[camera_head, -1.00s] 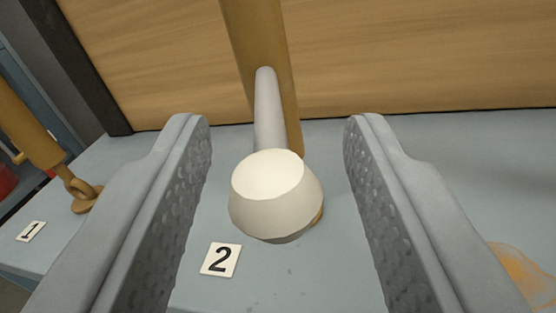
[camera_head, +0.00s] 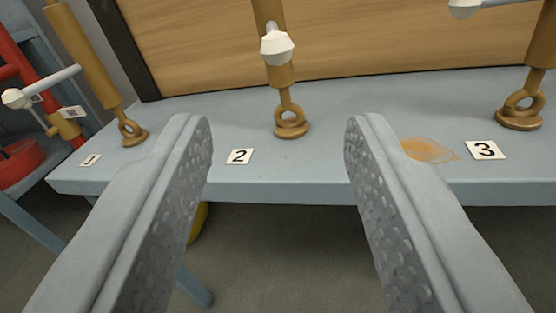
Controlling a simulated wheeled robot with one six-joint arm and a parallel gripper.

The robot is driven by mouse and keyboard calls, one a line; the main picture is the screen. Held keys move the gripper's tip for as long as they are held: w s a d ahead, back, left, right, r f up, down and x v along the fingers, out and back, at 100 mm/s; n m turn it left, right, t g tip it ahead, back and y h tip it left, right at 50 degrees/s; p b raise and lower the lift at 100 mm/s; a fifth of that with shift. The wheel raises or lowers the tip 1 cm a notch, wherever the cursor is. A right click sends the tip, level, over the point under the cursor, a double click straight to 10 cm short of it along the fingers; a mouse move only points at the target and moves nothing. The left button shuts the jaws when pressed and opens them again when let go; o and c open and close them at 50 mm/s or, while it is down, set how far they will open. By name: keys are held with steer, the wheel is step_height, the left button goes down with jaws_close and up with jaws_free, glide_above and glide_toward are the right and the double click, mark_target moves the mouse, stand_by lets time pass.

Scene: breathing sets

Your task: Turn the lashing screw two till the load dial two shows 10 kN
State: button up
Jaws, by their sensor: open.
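Lashing screw two (camera_head: 281,75) is a brass-coloured body above the label "2" (camera_head: 239,156). Its lower end joins a ring eye (camera_head: 291,122) on the grey bench. Its handle ends in a white knob (camera_head: 277,47) that points toward me. My gripper (camera_head: 279,130) is open and empty. Its fingers frame the lower part of screw two from well in front of it, and the knob is above and beyond the fingertips, not touched. No load dial can be made out in this view.
Screw one (camera_head: 88,58) with its white-knobbed bar stands at the left above label "1" (camera_head: 90,160). Screw three (camera_head: 541,40) stands at the right by label "3" (camera_head: 485,150). An orange stain (camera_head: 428,150) marks the bench (camera_head: 340,115). A wooden panel (camera_head: 400,40) rises behind.

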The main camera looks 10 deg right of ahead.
steer(key=v, duration=0.3)
steer(key=shift+s, duration=0.1)
steer(key=shift+a+r, duration=0.1)
stand_by(0.3)
steer(key=a+r+n+y, duration=0.1)
steer(key=a+r+n, duration=0.2)
steer(key=a+r, duration=1.95)
steer(key=s+a+r+n+y, duration=0.1)
steer(key=s+a+r+y, duration=0.1)
steer(key=s+a+r, duration=0.4)
steer(key=s+a+r+n+y, duration=0.2)
steer(key=s+a+r, duration=0.5)
steer(key=s+a, duration=0.6)
steer(key=shift+s+y, duration=0.55)
steer(key=shift+y, duration=0.05)
